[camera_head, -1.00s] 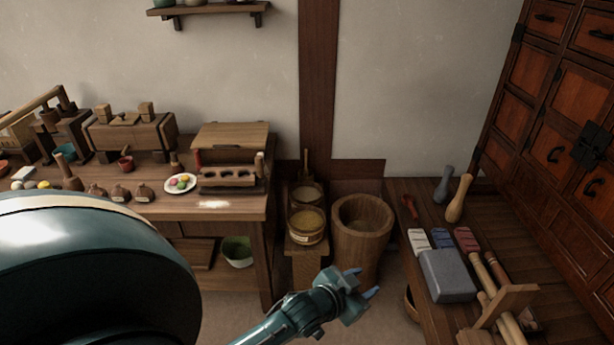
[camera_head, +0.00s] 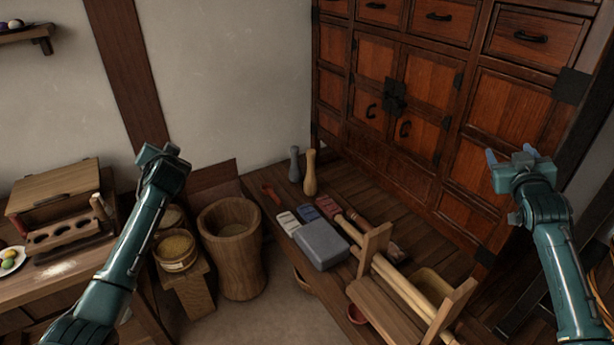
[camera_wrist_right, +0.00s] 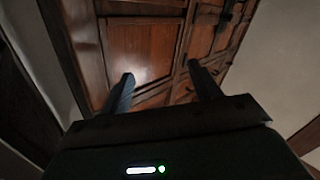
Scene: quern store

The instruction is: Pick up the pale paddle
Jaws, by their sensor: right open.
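No thing is clearly recognisable as the pale paddle. In the head view, long pale wooden sticks (camera_head: 399,282) lie across a wooden rack on the low dark table; their far ends are partly hidden. A small pale striped piece (camera_head: 288,222) lies by a grey block. My right gripper (camera_head: 510,154) is raised at the right in front of the cabinet, open and empty, apart from the table objects. In the right wrist view its two fingers (camera_wrist_right: 160,72) stand apart, facing cabinet doors. My left gripper (camera_head: 163,160) is raised at the left, its jaw opening unclear.
The low table (camera_head: 412,225) also holds the grey block (camera_head: 321,244), a tan pestle-like piece (camera_head: 310,175) and a grey one (camera_head: 294,163). The rack (camera_head: 377,245) stands at its front. A wooden tub (camera_head: 230,262) stands left of it. The cabinet (camera_head: 430,75) rises behind.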

